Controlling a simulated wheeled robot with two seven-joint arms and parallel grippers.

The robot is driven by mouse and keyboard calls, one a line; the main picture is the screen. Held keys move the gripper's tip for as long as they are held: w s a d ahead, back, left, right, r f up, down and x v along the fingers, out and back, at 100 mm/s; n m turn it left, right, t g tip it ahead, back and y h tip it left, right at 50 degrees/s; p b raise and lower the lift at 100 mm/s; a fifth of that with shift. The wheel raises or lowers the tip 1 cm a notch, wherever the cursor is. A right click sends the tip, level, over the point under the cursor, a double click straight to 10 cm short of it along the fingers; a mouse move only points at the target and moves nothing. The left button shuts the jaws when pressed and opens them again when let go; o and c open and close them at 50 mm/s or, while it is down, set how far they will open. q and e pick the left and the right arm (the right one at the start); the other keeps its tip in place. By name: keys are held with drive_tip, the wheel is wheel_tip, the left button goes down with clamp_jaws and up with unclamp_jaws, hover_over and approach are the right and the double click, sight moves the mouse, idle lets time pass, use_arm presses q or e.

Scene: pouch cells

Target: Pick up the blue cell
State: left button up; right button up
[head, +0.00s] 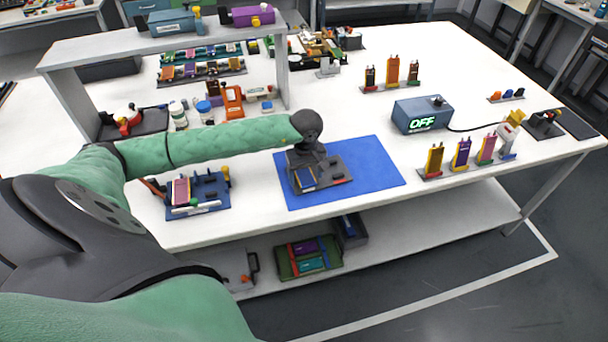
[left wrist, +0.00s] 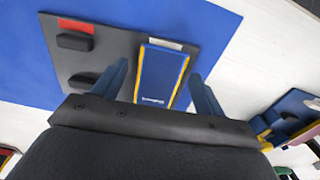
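The blue cell (left wrist: 162,78), a flat blue pouch with yellow long edges, lies on a dark grey plate (left wrist: 110,50) on the blue mat (left wrist: 25,55). In the head view the blue cell (head: 303,178) shows on the left part of the dark plate (head: 333,169). My left gripper (left wrist: 158,85) is open, with one finger on each side of the cell's near end and gaps to both. In the head view my left gripper (head: 306,160) is over the plate, its fingers hard to make out. My right gripper is not in view.
A blue fixture (head: 205,194) holding a pink cell stands left of the mat (head: 375,165). A blue box (head: 422,113) reading OFF stands to the right, with upright cells in stands near it. A grey shelf (head: 160,42) rises behind my left arm.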

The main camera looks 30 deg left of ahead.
use_arm(q)
drive_tip(key=c, duration=0.8)
drive_tip(key=shift+c, duration=0.2)
drive_tip(key=shift+r, duration=0.1)
